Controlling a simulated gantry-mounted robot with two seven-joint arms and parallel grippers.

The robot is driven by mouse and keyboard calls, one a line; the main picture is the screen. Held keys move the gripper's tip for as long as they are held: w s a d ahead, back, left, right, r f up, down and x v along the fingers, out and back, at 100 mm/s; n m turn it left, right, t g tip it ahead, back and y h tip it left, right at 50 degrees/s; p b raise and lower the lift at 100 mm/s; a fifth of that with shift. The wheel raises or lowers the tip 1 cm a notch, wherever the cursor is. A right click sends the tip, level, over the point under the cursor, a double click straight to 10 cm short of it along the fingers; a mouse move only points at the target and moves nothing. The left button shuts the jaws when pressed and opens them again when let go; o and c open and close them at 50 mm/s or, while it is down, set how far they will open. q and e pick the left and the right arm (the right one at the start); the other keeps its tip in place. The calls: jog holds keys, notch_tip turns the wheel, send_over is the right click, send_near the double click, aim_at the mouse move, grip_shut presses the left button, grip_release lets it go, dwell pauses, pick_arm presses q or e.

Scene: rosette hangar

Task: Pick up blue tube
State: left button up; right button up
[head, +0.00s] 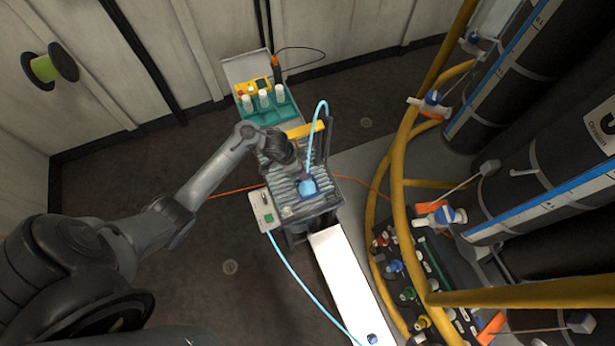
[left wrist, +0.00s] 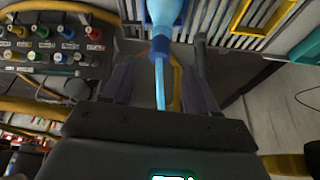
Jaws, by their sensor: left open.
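The blue tube (head: 322,112) is a thin light-blue hose. It arches up from a blue fitting (head: 307,188) on top of a ribbed grey machine (head: 291,205). My left gripper (head: 297,168) is over this machine, just left of the tube in the head view. In the left wrist view, the open left gripper (left wrist: 160,72) has one dark finger on each side of the tube (left wrist: 160,88) and its darker blue collar (left wrist: 161,46). The fingers appear apart from the tube; the depth between them is hard to judge. My right gripper is not in view.
Yellow curved rails (head: 398,190) and large black cylinders (head: 550,160) stand on the right. A teal tray with white bottles (head: 265,103) sits behind the machine. A white panel (head: 345,280) extends in front. A panel of coloured connectors (left wrist: 50,45) is at the left in the wrist view.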

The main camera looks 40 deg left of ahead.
pick_arm(q)
jog(key=shift+b+x, duration=1)
jog(key=shift+x, duration=1.65)
grip_shut()
